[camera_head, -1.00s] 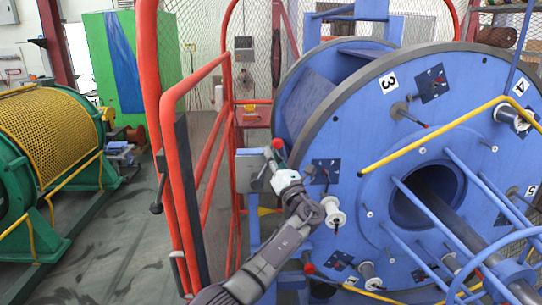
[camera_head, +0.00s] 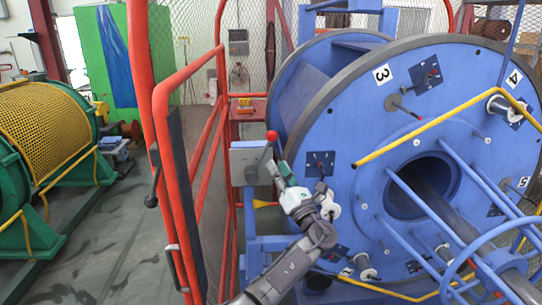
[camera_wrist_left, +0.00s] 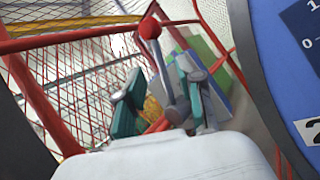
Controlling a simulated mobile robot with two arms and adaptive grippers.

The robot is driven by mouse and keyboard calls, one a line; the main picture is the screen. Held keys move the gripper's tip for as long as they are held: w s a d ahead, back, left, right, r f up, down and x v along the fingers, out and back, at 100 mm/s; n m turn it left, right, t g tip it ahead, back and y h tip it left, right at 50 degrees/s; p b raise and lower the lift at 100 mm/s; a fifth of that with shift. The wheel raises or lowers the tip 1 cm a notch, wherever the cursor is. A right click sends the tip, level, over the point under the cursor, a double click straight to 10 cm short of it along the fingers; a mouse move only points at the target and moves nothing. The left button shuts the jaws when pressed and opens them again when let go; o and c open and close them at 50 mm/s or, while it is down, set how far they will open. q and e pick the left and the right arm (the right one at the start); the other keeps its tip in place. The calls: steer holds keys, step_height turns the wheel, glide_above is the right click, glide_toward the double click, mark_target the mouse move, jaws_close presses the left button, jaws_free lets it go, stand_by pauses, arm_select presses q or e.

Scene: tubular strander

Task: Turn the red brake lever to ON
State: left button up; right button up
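The brake lever has a red ball knob (camera_head: 271,136) and a thin grey shaft. It stands up from a grey box (camera_head: 247,166) beside the big blue wheel, its knob leaning to the right. My left gripper (camera_head: 279,173) is just right of and below the knob. In the left wrist view the knob (camera_wrist_left: 150,28) shows beyond the fingertips, and the shaft runs down between the two teal finger pads of the gripper (camera_wrist_left: 158,93). The fingers are apart, with gaps beside the shaft. I cannot read any ON marking. My right gripper is out of view.
The blue wheel (camera_head: 393,120) with spools and tubes fills the right, close to my left arm. A red mesh gate (camera_head: 172,160) stands left of the box. A green and yellow machine (camera_head: 50,150) is further left. Open floor (camera_head: 110,245) lies between.

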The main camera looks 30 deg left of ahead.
arm_select(q)
steer(key=v, duration=0.4)
steer(key=shift+d, duration=0.1)
steer(key=shift+f, duration=0.15)
step_height(320, 180, down, 28)
steer(key=s+a+n+g+h, duration=0.1)
steer(key=s+a+h, duration=0.15)
steer(key=h, duration=0.55)
steer(key=s+d+f+n+g+h, duration=0.1)
steer(key=s+f+n+g+h, duration=0.15)
steer(key=s+f, duration=0.65)
steer(key=s+d+f+n+g+h, duration=0.1)
steer(key=s+f+n+g+h, duration=0.25)
steer(key=f, duration=0.95)
steer(key=s+d+f+n+g+h, duration=0.15)
steer(key=s+f+n, duration=0.25)
steer(key=s+f, duration=0.5)
steer(key=s+d+f+n+g+h, duration=0.15)
steer(key=s+f+n, duration=0.35)
steer(key=s, duration=0.9)
steer(key=s+d+f+n+g+h, duration=0.1)
steer(key=s+n, duration=0.4)
steer(key=s, duration=0.5)
steer(key=s+f+n+g+h, duration=0.1)
steer(key=s+f+n, duration=0.3)
steer(key=s, duration=0.7)
steer(key=shift+s+d+f+n, duration=0.15)
steer(key=shift+d+f+n, duration=0.15)
steer(key=shift+n, duration=0.8)
